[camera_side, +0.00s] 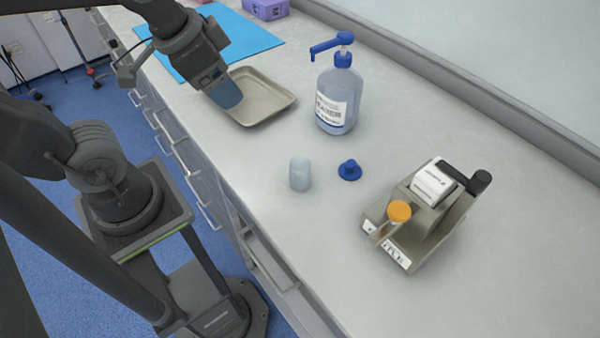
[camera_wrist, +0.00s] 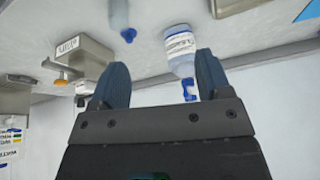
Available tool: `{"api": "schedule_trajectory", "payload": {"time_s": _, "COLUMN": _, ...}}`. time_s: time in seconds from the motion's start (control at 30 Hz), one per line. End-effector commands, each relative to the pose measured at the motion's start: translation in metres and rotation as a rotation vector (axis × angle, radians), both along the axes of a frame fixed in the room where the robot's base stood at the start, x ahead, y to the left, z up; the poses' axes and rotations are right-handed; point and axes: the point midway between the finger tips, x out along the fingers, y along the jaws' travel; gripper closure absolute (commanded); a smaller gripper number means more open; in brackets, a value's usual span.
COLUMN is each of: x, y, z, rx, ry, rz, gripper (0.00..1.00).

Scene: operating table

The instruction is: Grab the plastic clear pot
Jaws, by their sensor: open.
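The clear plastic pot (camera_side: 300,174) stands upright on the grey worktop, near its front edge in the side view. It looks pale and translucent. In the wrist view the pot (camera_wrist: 118,14) is at the top edge and partly cut off. A small blue lid (camera_side: 349,169) lies just right of the pot, apart from it. My gripper (camera_side: 225,94) is above the metal tray, up and left of the pot and well apart from it. In the wrist view the two blue fingers of my gripper (camera_wrist: 161,70) are spread with nothing held between them.
A metal tray (camera_side: 279,97) lies below my gripper. A dispenser bottle with a blue pump (camera_side: 336,95) stands behind the pot. A beige device with an orange knob (camera_side: 425,217) is at the right. A blue mat (camera_side: 253,39) lies at the far end. The worktop around the pot is mostly clear.

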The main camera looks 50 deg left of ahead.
Motion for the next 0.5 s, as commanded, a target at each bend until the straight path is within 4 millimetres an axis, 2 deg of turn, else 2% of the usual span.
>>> {"api": "schedule_trajectory", "payload": {"time_s": 0.23, "x": 0.031, "y": -0.019, "z": -0.011, "rx": 0.104, "ry": 0.142, "rz": -0.566, "gripper": 0.29}}
{"api": "schedule_trajectory", "payload": {"time_s": 0.5, "x": 0.065, "y": -0.041, "z": -0.033, "rx": 0.121, "ry": 0.190, "rz": -1.220, "gripper": 0.29}}
